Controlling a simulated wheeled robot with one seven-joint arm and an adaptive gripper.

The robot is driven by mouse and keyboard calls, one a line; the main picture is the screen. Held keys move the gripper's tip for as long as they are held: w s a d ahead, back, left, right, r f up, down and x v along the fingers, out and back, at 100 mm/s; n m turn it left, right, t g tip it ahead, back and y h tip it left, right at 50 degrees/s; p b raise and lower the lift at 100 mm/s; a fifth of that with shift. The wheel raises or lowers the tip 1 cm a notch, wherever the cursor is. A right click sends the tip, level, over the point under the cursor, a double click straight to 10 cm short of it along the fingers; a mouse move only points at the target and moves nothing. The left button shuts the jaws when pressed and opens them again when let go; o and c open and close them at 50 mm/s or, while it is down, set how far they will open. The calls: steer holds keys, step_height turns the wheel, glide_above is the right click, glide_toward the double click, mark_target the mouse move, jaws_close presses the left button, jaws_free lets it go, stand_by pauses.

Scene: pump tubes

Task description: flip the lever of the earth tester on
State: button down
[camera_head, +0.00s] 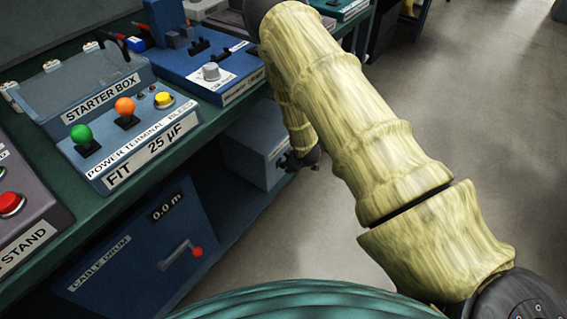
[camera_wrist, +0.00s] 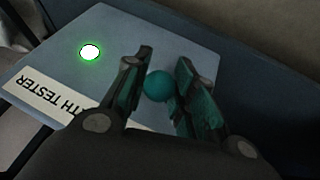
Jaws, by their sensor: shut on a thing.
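The earth tester (camera_wrist: 105,40) is a grey-blue box in the wrist view, its white label upside down and partly covered by my gripper. A round lamp (camera_wrist: 90,52) on its face glows white with a green rim. A teal ball knob (camera_wrist: 158,86) sits between the two fingertips of my gripper (camera_wrist: 160,88), which is shut on it. The lever's shaft below the knob is hidden. In the head view my gripper (camera_head: 302,160) is low, at the right side of a grey-blue box (camera_head: 245,160) on the lower shelf; its label is not readable there.
Above is a green bench with the starter box (camera_head: 95,90) and the power terminal block (camera_head: 135,140). The cable drum box (camera_head: 130,250) with a red-knobbed crank stands below at the left. Open floor (camera_head: 500,110) lies to the right.

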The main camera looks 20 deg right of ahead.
steer(key=shift+s+d+f, duration=0.1)
steer(key=shift+s, duration=0.1)
stand_by(0.3)
steer(key=c, duration=1.1)
jaws_free()
steer(key=shift+c, duration=0.2)
steer(key=shift+w, duration=0.1)
steer(key=shift+r, duration=0.2)
steer(key=v, duration=1.1)
steer(key=shift+s+r, duration=0.2)
steer(key=shift+r, duration=0.1)
